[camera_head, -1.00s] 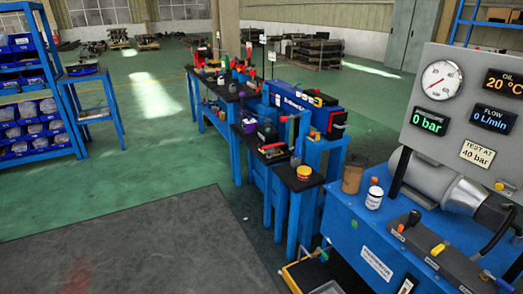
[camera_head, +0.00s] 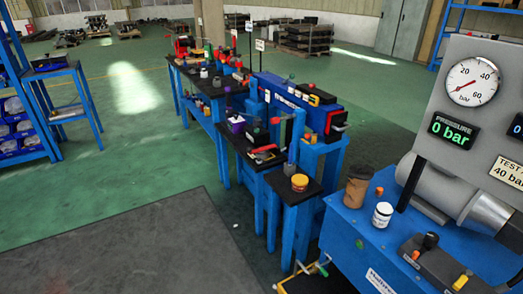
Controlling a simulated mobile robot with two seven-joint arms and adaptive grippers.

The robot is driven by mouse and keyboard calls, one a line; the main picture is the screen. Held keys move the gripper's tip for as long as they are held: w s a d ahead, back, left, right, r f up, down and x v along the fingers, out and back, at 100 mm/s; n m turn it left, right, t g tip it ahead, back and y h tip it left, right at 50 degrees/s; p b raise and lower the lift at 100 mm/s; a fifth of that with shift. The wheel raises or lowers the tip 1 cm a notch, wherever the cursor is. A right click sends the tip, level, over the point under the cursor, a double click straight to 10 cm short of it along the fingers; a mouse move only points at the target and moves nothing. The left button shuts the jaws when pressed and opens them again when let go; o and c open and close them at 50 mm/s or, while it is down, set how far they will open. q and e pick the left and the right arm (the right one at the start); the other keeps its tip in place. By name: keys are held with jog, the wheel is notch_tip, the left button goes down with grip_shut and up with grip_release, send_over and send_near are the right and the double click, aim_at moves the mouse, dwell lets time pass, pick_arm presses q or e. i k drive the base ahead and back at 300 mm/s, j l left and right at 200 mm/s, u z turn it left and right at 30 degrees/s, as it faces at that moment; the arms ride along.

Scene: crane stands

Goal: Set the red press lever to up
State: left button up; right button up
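A small red machine (camera_head: 183,46) stands at the far end of the row of blue benches with dark tops. It may be the red press, but it is too small to tell, and I cannot make out a lever or its position. Other red parts (camera_head: 239,65) stand farther along the same bench. Neither of my grippers is in view.
A blue hydraulic test bench (camera_head: 350,235) with a pressure gauge (camera_head: 472,81) stands close at the right. A yellow-lidded tub (camera_head: 300,182) stands on a small stand. A blue rack (camera_head: 15,125) is at left. Open green floor (camera_head: 130,150) and a dark mat (camera_head: 130,250) lie left of the benches.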

aim_at(263, 149)
jog(key=i+j+z, duration=0.35)
jog(key=i+j, duration=0.2)
jog(key=i, duration=0.15)
jog(key=i+j+z, duration=0.4)
jog(key=i+j, duration=0.2)
jog(key=j, duration=0.1)
